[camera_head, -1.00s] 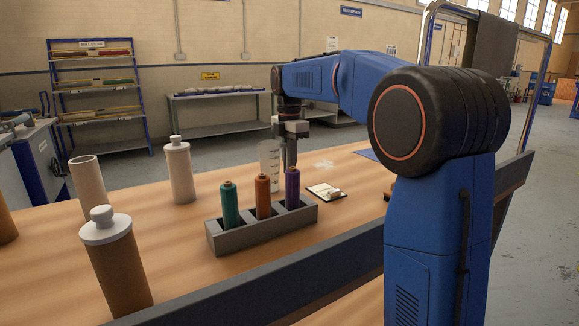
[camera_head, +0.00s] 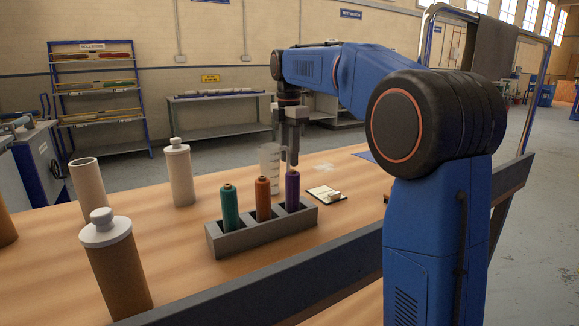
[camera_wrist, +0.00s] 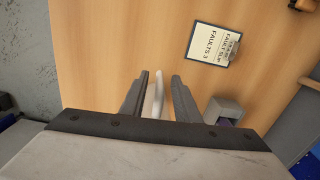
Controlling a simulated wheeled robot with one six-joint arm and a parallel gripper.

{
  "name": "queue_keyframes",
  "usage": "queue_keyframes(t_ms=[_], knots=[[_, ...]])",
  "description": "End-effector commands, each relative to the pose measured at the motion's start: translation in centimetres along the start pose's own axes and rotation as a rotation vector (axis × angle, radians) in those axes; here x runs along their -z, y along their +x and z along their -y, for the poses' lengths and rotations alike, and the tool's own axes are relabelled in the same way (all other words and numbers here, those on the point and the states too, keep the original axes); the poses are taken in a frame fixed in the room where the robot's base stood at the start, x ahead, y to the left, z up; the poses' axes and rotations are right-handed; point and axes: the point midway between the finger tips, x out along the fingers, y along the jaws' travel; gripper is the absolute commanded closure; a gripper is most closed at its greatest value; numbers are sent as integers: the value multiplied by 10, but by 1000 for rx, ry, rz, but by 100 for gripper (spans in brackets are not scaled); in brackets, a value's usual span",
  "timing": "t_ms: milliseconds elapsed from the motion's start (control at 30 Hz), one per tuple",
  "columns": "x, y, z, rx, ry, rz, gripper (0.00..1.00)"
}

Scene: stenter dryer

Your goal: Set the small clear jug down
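The small clear jug (camera_head: 268,160) stands upright on the wooden table behind the grey bobbin rack; its lower part is partly hidden by the orange bobbin. My gripper (camera_head: 289,163) points down at the jug's right side, with its fingertips near table height. In the wrist view, my gripper (camera_wrist: 158,76) has its two fingers spread. A narrow pale part of the jug (camera_wrist: 158,92) lies between them, with a gap showing on each side. The rest of the jug is hidden in that view.
The rack (camera_head: 262,233) holds green, orange and purple bobbins close in front of my gripper. A clipboard (camera_head: 326,194) lies to the right, also in the wrist view (camera_wrist: 212,44). A white capped bottle (camera_head: 180,174) stands left. Table between bottle and jug is clear.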

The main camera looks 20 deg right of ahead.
Motion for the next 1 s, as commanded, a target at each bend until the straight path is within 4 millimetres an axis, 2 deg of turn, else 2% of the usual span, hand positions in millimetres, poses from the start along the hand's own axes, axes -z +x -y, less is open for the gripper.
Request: queue_keyframes(t_ms=[100, 300, 433, 500, 600, 767, 1000], knots=[[0, -24, -1, -2, 0, 1, 71], [0, -56, -1, -1, 0, 0, 71], [0, -68, -1, -1, 0, 0, 71], [0, -72, 0, 0, 2, 0, 80], [-1, -77, 2, -9, 35, -3, 80], [-3, -87, 13, -58, 212, -24, 80], [-6, -106, 34, -154, 616, -98, 80]])
